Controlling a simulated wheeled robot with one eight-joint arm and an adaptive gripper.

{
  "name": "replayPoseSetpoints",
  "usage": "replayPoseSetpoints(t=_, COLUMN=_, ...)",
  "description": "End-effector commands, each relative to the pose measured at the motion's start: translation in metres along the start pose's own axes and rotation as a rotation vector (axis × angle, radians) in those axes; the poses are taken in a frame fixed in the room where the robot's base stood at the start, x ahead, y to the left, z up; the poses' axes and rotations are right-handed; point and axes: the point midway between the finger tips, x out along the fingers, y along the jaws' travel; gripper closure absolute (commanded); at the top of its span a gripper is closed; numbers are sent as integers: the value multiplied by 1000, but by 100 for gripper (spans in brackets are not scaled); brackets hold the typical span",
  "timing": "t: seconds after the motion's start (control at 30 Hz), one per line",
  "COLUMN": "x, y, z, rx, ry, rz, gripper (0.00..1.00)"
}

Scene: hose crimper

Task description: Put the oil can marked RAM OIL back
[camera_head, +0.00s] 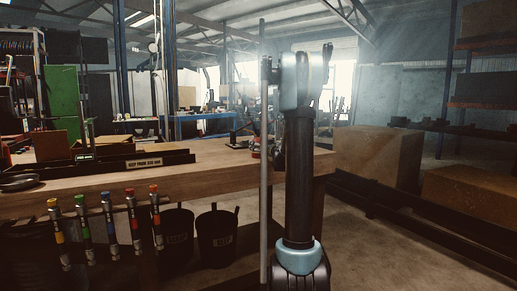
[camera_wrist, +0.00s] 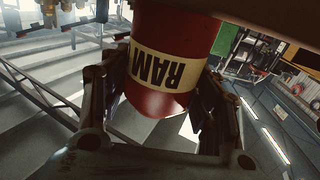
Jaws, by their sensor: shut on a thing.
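The red oil can (camera_wrist: 178,25) fills the upper middle of the wrist view. Its cream label shows the letters RAM, turned upside down in this view; any further lettering is hidden. My gripper (camera_wrist: 165,98) is shut on the can, with one dark finger on each side of its body. The can's upper part in the picture is cut off by a dark edge. In the head view my arm stands upright right of centre, and I cannot make out the gripper or the held can there.
A wooden bench (camera_head: 215,163) runs across the left and middle. It carries a rack with a sign (camera_head: 144,163). Coloured-band tools (camera_head: 108,226) hang at its front, with black bins (camera_head: 217,238) below. Large boxes (camera_head: 377,153) stand at the right.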

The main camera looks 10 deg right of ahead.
Motion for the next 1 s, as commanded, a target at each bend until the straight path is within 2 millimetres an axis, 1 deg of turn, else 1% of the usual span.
replayPoseSetpoints(t=0.17, x=0, y=0, z=1, rx=0, ry=0, rz=0, gripper=83)
replayPoseSetpoints(t=0.2, x=0, y=0, z=1, rx=0, ry=0, rz=0, gripper=39)
replayPoseSetpoints(t=0.27, x=0, y=0, z=1, rx=0, ry=0, rz=0, gripper=25)
replayPoseSetpoints(t=0.3, x=0, y=0, z=1, rx=0, ry=0, rz=0, gripper=23)
replayPoseSetpoints(t=0.67, x=0, y=0, z=0, rx=0, ry=0, rz=0, gripper=23)
replayPoseSetpoints(t=0.73, x=-4, y=1, z=0, rx=0, ry=0, rz=1, gripper=23)
replayPoseSetpoints(t=0.87, x=-20, y=1, z=0, rx=0, ry=0, rz=3, gripper=23)
replayPoseSetpoints(t=1.0, x=-46, y=1, z=0, rx=0, ry=0, rz=3, gripper=23)
